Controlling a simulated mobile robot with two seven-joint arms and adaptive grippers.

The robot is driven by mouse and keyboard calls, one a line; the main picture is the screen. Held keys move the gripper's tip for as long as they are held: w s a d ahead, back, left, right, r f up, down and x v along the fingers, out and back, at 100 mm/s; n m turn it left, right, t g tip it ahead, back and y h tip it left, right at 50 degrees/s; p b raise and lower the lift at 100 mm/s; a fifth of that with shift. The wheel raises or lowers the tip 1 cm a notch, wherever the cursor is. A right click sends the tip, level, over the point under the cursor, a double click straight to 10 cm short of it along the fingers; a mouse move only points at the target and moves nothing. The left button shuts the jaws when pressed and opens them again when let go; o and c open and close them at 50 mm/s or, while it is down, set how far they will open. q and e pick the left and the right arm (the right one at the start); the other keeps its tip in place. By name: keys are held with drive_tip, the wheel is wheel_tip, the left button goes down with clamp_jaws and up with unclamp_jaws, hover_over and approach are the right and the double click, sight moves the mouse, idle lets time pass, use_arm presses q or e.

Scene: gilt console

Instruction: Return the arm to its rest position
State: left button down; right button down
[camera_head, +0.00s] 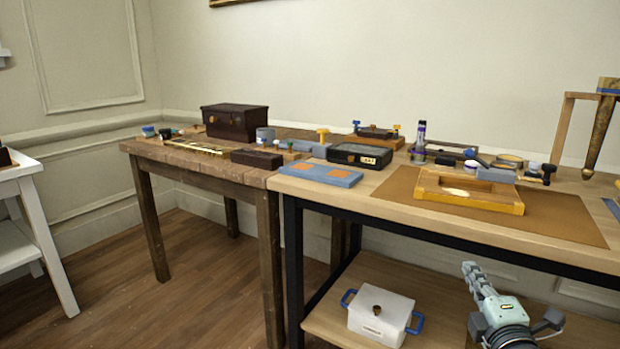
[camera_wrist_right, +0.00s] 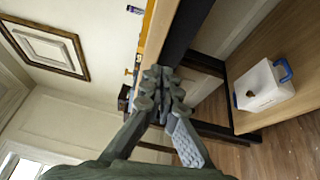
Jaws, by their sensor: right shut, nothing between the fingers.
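My right gripper (camera_head: 476,276) shows at the lower right of the head view, in front of the workbench and below the level of its top. Its fingers are together with nothing between them. The closed fingers also fill the middle of the right wrist view (camera_wrist_right: 163,92). My left gripper is in neither view.
The light workbench (camera_head: 300,190) carries a brown mat (camera_head: 560,215) with a wooden frame (camera_head: 450,197), plus several tools. A white box with blue handles (camera_head: 381,316) sits on its lower shelf (camera_head: 340,325). A darker wooden table (camera_head: 195,167) adjoins on the left. Floor is free at left.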

drive_tip(key=s+d+f+m+g+h, duration=0.1)
drive_tip(key=s+f+m+g, duration=0.45)
drive_tip(key=f, duration=0.65)
drive_tip(key=s+f+m+g+h, duration=0.1)
drive_tip(key=s+f+m+g, duration=0.2)
drive_tip(key=s+f+m, duration=0.65)
drive_tip(key=s+a+f+m+g+y, duration=0.1)
drive_tip(key=s+a+f+g, duration=0.4)
drive_tip(key=s+f, duration=0.8)
drive_tip(key=shift+s+a+f+g+y, duration=0.15)
drive_tip(key=shift+s+f+g+y, duration=0.2)
drive_tip(key=shift+s+g+y, duration=0.4)
drive_tip(key=shift+w, duration=0.2)
